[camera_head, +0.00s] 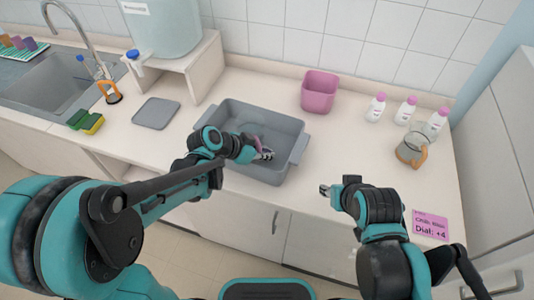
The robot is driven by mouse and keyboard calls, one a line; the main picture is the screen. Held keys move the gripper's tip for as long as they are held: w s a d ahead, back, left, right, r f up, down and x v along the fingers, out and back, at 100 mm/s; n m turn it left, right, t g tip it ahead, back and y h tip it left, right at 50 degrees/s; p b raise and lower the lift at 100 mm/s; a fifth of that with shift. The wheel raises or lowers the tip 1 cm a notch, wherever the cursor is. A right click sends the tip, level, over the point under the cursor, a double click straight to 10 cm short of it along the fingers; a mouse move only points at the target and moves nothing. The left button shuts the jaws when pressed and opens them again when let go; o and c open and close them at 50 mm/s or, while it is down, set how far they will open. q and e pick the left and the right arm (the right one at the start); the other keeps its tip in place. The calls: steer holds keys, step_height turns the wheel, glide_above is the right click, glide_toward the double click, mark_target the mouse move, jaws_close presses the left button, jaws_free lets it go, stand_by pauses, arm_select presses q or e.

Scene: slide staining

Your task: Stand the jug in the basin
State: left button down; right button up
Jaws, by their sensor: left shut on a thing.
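The grey basin (290,128) sits in the middle of the counter, with a handle at each end. A jug (411,148) with a tan handle stands on the counter at the right, well apart from the basin. My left gripper (266,154) is over the basin, shut on a small pinkish thing (258,142) that is mostly hidden by the gripper. My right gripper (326,190) is over the counter's front part, to the right of the basin and away from the jug. Its fingers are too small to judge.
A pink tub (319,91) stands behind the basin. White bottles with pink caps (407,110) stand behind the jug. A grey mat (156,113), a sponge (86,121), a sink (55,85) and a water container on a stand (180,68) are at left. A pink card (430,224) lies front right.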

arm_select(q)
steer(key=shift+f, duration=0.15)
steer(key=c, duration=1.6)
jaws_free()
steer(key=shift+a+r, duration=0.1)
steer(key=shift+r, duration=0.25)
steer(key=p+v, duration=0.4)
steer(key=v, duration=0.7)
steer(key=shift+s+a+r, duration=0.15)
steer(key=shift+r, duration=0.1)
steer(key=s+a+r+n+t+y, duration=0.1)
steer(key=s+a+n+t+y, duration=0.1)
steer(key=s+a+n+y, duration=0.5)
steer(key=s+a+n, duration=0.3)
steer(key=s+n, duration=0.1)
steer(key=shift+a+r+n+y, duration=0.2)
steer(key=shift+a+n+y, duration=0.1)
steer(key=shift+a, duration=0.1)
